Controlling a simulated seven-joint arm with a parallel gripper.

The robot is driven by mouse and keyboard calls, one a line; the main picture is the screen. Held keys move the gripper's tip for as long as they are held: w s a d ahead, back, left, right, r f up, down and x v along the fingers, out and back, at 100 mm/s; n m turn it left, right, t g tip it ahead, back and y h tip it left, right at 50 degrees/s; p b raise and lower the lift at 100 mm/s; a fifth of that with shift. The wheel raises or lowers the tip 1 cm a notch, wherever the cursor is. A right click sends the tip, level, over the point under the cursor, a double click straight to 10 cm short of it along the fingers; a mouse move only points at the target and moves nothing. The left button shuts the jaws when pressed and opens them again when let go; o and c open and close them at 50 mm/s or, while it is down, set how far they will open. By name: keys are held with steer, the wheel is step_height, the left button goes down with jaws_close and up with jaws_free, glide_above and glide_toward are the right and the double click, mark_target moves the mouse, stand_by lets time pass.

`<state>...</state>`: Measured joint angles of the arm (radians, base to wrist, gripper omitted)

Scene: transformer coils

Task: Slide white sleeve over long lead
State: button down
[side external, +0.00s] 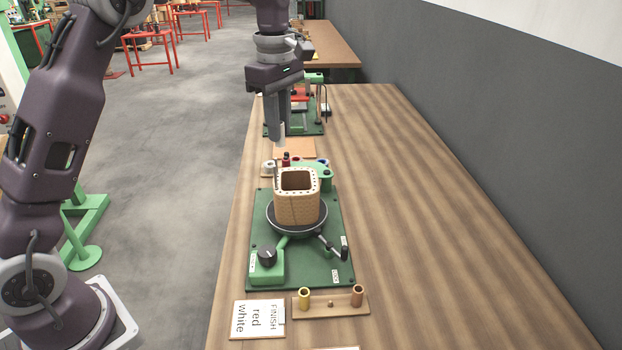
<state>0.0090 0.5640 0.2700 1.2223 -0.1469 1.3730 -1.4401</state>
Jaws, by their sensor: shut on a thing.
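The tan, square, hollow coil (298,207) stands on a dark round turntable on the green base plate (333,263). My gripper (279,126) points down behind and above the coil's far left corner. It is shut on a small whitish piece, the white sleeve (279,138), held upright. A thin dark lead (276,172) rises near the coil's far left corner, just below the sleeve. Whether the sleeve's lower end is around the lead tip or only above it, I cannot tell at this size.
Small spools and coloured pieces (287,159) crowd behind the coil. A card (258,318) reading "FINISH red white" and a wooden block (331,302) with yellow and brown tubes lie in front. A green fixture (310,124) stands farther back. The table's right side (420,220) is clear.

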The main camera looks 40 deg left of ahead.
steer(key=shift+s+a+f, duration=0.1)
steer(key=shift+a+f, duration=0.2)
steer(key=shift+f, duration=0.45)
steer(key=shift+a+f, duration=0.3)
steer(key=shift+f, duration=0.4)
steer(key=shift+s+a+f, duration=0.1)
steer(key=shift+a+f, duration=0.2)
steer(key=shift+f, duration=0.45)
steer(key=shift+f, duration=0.45)
steer(key=shift+f, duration=0.45)
steer(key=shift+f, duration=0.25)
steer(key=shift+f, duration=0.35)
steer(key=shift+f, duration=0.35)
steer(key=shift+f, duration=0.6)
steer(key=shift+f, duration=0.15)
